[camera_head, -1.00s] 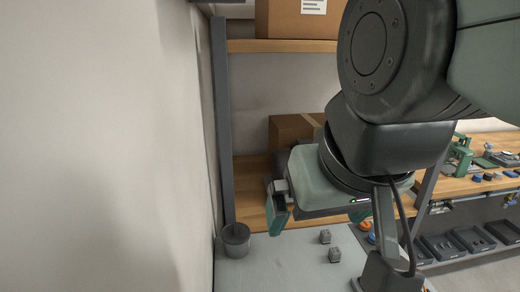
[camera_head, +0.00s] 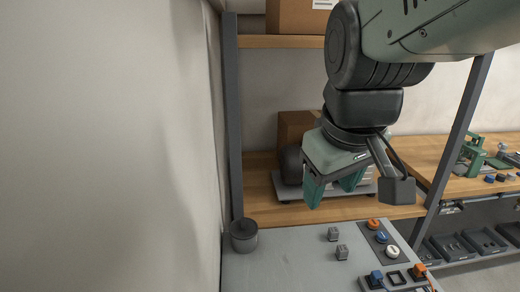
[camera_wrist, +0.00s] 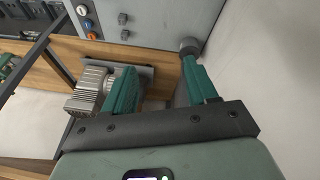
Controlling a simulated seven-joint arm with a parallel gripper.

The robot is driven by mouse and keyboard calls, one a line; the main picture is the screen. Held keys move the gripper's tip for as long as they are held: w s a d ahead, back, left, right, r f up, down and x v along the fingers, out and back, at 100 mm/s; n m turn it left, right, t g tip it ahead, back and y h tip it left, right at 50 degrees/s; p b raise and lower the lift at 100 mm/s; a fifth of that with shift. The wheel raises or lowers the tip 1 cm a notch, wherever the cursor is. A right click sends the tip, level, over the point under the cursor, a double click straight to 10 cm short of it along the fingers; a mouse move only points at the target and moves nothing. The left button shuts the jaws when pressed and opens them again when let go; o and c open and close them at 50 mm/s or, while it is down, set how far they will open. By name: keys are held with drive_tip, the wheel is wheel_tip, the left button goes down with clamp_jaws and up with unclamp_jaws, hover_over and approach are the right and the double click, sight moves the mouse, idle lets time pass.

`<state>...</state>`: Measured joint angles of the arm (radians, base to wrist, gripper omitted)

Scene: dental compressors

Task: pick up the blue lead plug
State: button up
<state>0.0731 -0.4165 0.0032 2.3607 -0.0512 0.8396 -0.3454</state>
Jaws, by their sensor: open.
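A small blue plug (camera_head: 376,276), which looks like the blue lead plug, sits on the grey panel (camera_head: 290,268) at the bottom edge of the head view. An orange plug (camera_head: 419,270) stands to its right, with a dark-framed socket (camera_head: 396,277) between them. My gripper (camera_head: 332,196) is open and empty, above and to the left of the blue plug, over the wooden shelf behind the panel. In the wrist view my gripper (camera_wrist: 160,66) shows two green fingers spread apart with nothing between them. The blue plug cannot be made out there.
Blue, orange and white round buttons (camera_head: 382,237) and two small grey blocks (camera_head: 333,234) are on the panel. A dark grey cylinder (camera_head: 244,236) stands at its left corner by the wall. A ribbed metal compressor (camera_wrist: 92,88) rests on the shelf (camera_head: 262,200). A shelf post (camera_head: 232,120) rises at left.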

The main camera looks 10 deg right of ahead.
drive_tip(key=w+d+f+n+g+h, duration=0.1)
drive_tip(key=w+d+f+n+g, duration=0.2)
drive_tip(key=w+d+f+n, duration=0.35)
drive_tip(key=n+g+y, duration=0.1)
drive_tip(key=n+y, duration=0.1)
drive_tip(key=n, duration=0.6)
hover_over(378, 274)
drive_tip(key=f, duration=2.5)
drive_tip(key=shift+a+f, duration=0.2)
drive_tip(key=shift+d+f, duration=0.15)
drive_tip(key=shift+f, duration=2.9)
drive_tip(key=shift+c, duration=0.3)
clamp_jaws()
